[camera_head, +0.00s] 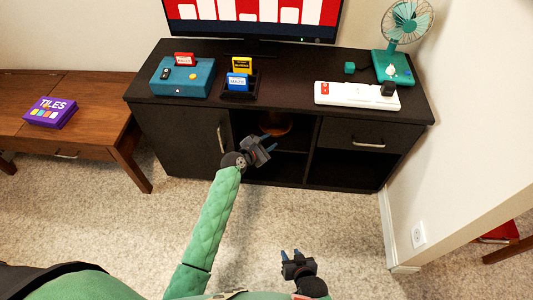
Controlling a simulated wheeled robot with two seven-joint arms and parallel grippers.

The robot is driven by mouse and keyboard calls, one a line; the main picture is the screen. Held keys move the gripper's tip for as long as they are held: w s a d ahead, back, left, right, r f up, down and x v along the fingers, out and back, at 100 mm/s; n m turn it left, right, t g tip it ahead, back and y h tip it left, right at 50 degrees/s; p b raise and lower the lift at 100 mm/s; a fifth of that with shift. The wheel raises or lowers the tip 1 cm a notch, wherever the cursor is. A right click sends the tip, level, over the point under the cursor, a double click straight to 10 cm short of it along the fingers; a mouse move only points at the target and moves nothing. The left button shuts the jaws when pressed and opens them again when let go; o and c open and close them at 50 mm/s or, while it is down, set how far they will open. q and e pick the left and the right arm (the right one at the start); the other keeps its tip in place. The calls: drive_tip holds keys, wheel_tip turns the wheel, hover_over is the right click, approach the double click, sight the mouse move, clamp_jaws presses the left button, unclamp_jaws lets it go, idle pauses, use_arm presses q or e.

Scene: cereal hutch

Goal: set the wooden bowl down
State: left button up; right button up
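The wooden bowl (275,123) is a reddish-brown shape inside the open middle section of the dark cabinet, in shadow. Its underside and what bears it are hard to make out. My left gripper (265,144) is in front of that section, a little below and left of the bowl in the picture. Its two fingers are apart, with nothing seen between them. The bowl appears apart from the fingers. My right gripper (290,252) is low in the picture over the carpet, with its fingers apart and empty.
The dark cabinet (174,129) bears a teal console (183,82), game cartridges (238,82), a white power strip (350,95) and a teal fan (393,66). A wooden table (90,95) with a purple box stands left. A wall is close on the right. The carpet in front is clear.

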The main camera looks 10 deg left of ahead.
use_arm(q)
drive_tip(key=s+f+m+g+y, duration=0.1)
drive_tip(key=s+f+m, duration=0.4)
drive_tip(key=s+m, duration=0.3)
drive_tip(key=s+d+f+m+g+y, duration=0.1)
drive_tip(key=s+f+m, duration=0.5)
drive_tip(key=s, duration=1)
drive_tip(key=s+f+m+g+y, duration=0.1)
drive_tip(key=s+f+m, duration=0.5)
drive_tip(key=s+m, duration=0.6)
drive_tip(key=shift+s+d+f+y, duration=0.15)
drive_tip(key=shift+s+y, duration=0.25)
